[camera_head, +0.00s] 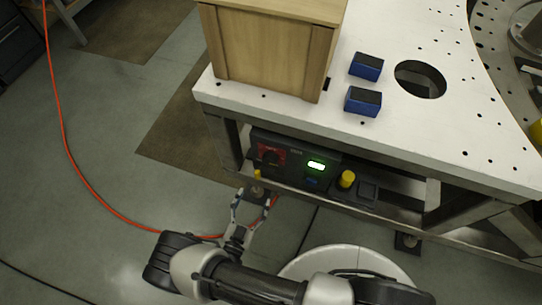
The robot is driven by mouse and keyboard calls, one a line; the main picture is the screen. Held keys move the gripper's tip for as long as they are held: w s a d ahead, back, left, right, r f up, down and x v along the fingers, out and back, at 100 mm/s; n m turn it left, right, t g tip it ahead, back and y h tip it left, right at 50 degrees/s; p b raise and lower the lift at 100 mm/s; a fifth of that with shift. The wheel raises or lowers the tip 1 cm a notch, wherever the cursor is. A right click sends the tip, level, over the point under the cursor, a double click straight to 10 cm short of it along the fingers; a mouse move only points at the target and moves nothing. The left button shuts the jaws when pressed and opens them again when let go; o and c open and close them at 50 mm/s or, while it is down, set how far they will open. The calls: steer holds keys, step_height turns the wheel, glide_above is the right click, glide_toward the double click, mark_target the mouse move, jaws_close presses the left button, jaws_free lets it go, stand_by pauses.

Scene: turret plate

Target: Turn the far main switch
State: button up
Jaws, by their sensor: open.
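A dark control box (330,180) sits under the white table, facing me. At its left end is a red panel (276,150) with a dark knob (270,158) on it, which looks like a main switch. The knob's exact angle is too small to tell. My gripper (256,194) is open and empty in front of the box's left end, nearer to me than the red panel. Its fingers are spread and appear apart from the knob.
The box also has a lit green display (316,165) and a yellow knob (347,179). The white table (400,130) overhangs it, carrying a wooden crate (266,55) and two blue blocks (363,101). An orange cable (82,188) crosses the open floor at left.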

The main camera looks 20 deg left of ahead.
mark_target(268, 163)
steer(key=w+b, duration=0.1)
steer(key=w, duration=0.4)
steer(key=w+d+b, duration=0.1)
steer(key=w, duration=0.4)
steer(key=w+b, duration=0.1)
steer(key=w, duration=0.4)
steer(key=shift+w+d, duration=0.2)
steer(key=shift+w, duration=0.15)
steer(key=shift+c, duration=0.5)
steer(key=c, duration=1)
